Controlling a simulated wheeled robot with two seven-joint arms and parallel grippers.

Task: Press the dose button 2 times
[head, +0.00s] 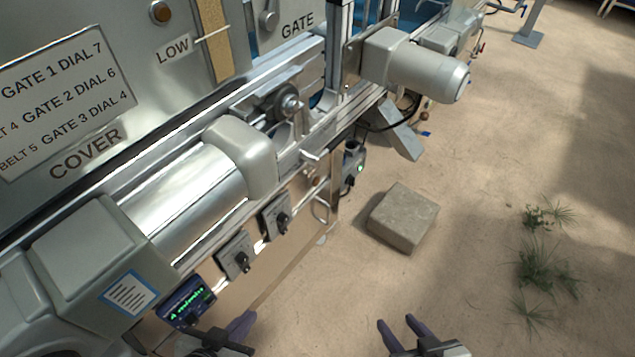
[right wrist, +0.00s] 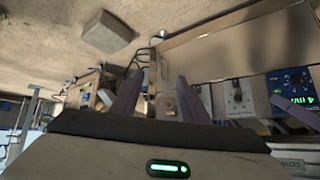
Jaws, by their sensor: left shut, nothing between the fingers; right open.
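No button labelled "dose" can be read in either view, so I cannot tell which control it is. A blue panel with a green display (head: 187,301) sits low on the machine's front in the head view; it also shows in the right wrist view (right wrist: 291,90). My left gripper (head: 245,322) is shut and empty, close to the right of this panel. My right gripper (head: 396,326) is open and empty, out over the floor to the right of the machine. Its two purple fingers stand apart in the right wrist view (right wrist: 156,98).
Two grey dial boxes (head: 236,257) (head: 277,216) line the machine's front. A small unit with a green light (head: 354,168) is further along. A round brownish knob (head: 160,12) is above the LOW label. A stone block (head: 402,217) lies on the open sandy floor.

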